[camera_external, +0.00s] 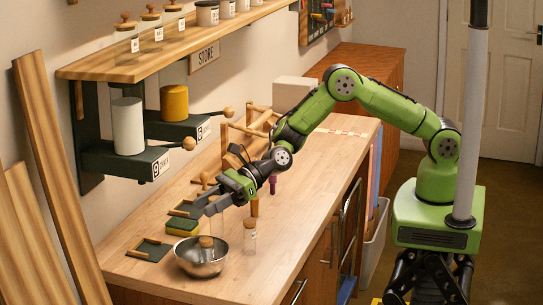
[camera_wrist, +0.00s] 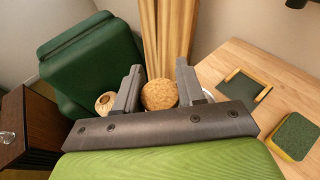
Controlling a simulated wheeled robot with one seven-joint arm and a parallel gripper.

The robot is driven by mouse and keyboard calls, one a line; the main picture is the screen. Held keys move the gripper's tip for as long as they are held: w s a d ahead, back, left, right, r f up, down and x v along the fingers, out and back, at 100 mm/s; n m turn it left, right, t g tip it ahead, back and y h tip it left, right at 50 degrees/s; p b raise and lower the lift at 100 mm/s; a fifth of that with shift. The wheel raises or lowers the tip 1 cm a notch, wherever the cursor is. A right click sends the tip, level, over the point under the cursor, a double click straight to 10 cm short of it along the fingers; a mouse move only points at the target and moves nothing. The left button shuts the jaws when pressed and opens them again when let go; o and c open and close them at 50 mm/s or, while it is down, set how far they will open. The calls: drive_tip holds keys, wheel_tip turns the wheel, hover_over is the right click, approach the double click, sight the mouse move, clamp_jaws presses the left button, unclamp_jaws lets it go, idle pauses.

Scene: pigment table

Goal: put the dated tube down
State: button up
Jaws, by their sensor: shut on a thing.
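My gripper (camera_external: 207,206) is above the steel bowl (camera_external: 190,265) at the near end of the bench and is shut on a clear glass tube. The tube's glass is faint, and a round cork (camera_wrist: 158,95) shows between the fingers in the wrist view. In the external view a cork (camera_external: 207,242) appears below the fingers, at the bowl's mouth; I cannot tell whether it touches the bowl. No date can be read on the held tube. Another corked tube (camera_external: 249,236) with a pale label stands upright on the bench, right of the bowl.
A green-yellow sponge (camera_external: 182,227) and a dark green tray with a wooden edge (camera_external: 150,249) lie left of the bowl. Wooden pegs and a rack (camera_external: 262,122) stand farther back. Dark brackets (camera_external: 130,160) bear a white and a yellow cylinder. The bench's right front is clear.

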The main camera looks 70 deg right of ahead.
drive_tip(key=o, duration=1)
drive_tip(key=shift+r, duration=0.1)
drive_tip(key=shift+o, duration=0.2)
drive_tip(key=shift+r, duration=0.1)
drive_tip(key=r+v, duration=0.1)
drive_tip(key=v, duration=1.1)
drive_tip(key=shift+b, duration=0.3)
drive_tip(key=shift+d+r, duration=0.1)
